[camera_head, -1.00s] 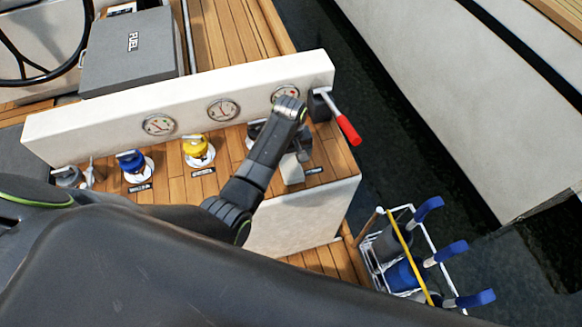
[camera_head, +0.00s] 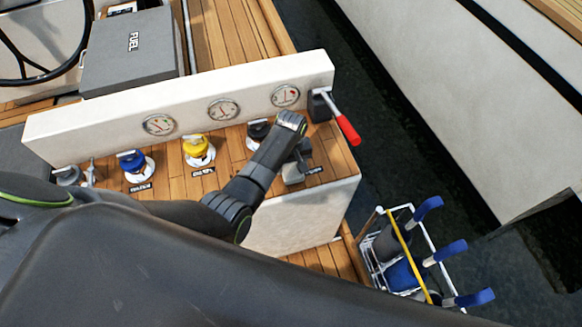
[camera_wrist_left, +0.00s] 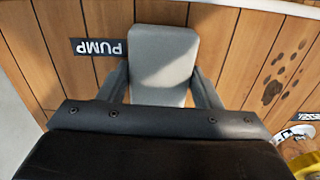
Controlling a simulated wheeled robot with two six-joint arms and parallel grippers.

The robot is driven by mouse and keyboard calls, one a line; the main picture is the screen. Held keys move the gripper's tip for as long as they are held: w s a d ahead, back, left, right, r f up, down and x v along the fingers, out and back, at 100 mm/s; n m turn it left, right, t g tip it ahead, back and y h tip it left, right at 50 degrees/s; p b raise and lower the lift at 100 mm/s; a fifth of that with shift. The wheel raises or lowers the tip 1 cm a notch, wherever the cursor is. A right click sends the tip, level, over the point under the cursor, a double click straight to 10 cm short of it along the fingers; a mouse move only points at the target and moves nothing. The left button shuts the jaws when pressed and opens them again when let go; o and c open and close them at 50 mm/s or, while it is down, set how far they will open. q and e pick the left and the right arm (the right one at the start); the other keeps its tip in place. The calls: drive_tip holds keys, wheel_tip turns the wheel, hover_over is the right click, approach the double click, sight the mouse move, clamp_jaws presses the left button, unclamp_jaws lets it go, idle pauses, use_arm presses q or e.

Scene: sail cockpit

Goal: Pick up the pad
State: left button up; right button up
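The grey pad (camera_wrist_left: 163,62) is a rounded flat piece on the wooden deck beside the PUMP label (camera_wrist_left: 98,47) in the left wrist view. In the head view its pale grey part (camera_head: 293,174) shows under my left gripper (camera_head: 297,160), near the right end of the console. In the wrist view, the fingers of my left gripper (camera_wrist_left: 162,84) stand open, one on each side of the pad, with very narrow gaps. The pad's near end is hidden behind the gripper body. I cannot tell whether a finger touches it. My right gripper is not in view.
Blue (camera_head: 134,164), yellow (camera_head: 198,150) and black (camera_head: 259,132) knobs line the deck. A white gauge panel (camera_head: 180,107) stands behind, with a red-handled lever (camera_head: 345,128) at its right. A wire rack (camera_head: 375,262) with blue-handled items is lower right.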

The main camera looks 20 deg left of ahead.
sight(291, 166)
use_arm(q)
drive_tip(key=c, duration=0.5)
drive_tip(key=shift+r, duration=0.15)
wheel_tip(291, 166, up, 18)
drive_tip(key=p, duration=0.1)
drive_tip(key=shift+p, duration=0.4)
